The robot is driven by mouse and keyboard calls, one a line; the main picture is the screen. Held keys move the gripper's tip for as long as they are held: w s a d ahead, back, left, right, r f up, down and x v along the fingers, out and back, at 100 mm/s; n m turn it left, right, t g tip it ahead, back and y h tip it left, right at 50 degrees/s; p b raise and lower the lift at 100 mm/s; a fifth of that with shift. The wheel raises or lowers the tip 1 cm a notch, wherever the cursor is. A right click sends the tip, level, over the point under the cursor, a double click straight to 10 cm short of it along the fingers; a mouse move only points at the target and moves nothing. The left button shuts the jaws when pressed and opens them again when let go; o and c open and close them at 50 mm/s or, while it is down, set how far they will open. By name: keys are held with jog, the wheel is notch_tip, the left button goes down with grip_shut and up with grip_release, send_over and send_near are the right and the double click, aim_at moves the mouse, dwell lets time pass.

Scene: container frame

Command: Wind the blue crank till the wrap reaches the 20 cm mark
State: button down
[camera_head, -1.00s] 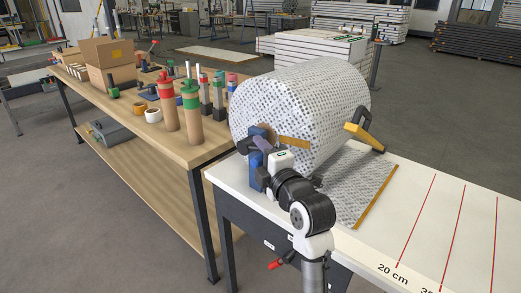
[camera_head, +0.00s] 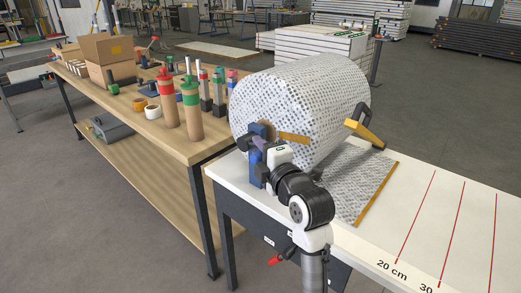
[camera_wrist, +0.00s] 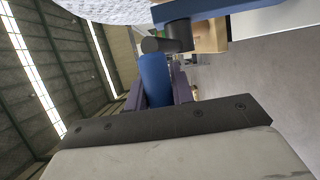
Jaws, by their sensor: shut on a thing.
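The large roll of grey-white patterned wrap (camera_head: 305,105) sits at the left end of the white table. The wrap sheet (camera_head: 350,180) lies flat on the table, and its orange leading edge (camera_head: 377,194) is left of the red 20 cm line (camera_head: 416,215), with bare white surface between. The blue crank (camera_head: 256,167) is at the near end of the roll. My gripper (camera_head: 259,149) is at the crank; in the wrist view its purple fingers are shut around the blue crank handle (camera_wrist: 155,78). My arm partly hides the crank.
A yellow tool with a black handle (camera_head: 366,130) stands at the sheet's far side. A wooden workbench (camera_head: 165,130) with boxes, tape rolls and red- and green-topped cylinders is at left. More red lines and bare tabletop lie to the right.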

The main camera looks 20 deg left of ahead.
jog(key=w+a+r+n+g+h+p, duration=0.1)
jog(key=a+r+g+h+p, duration=0.1)
jog(key=a+r+h+p, duration=0.2)
jog(key=shift+w+r+n+g+p, duration=0.25)
jog(key=shift+r+n+g+p, duration=0.2)
jog(key=shift+p, duration=0.15)
dwell(0.4)
jog(key=shift+a, duration=0.1)
jog(key=c, duration=1.2)
grip_release()
jog(key=shift+c, duration=0.2)
jog(key=shift+o, duration=0.2)
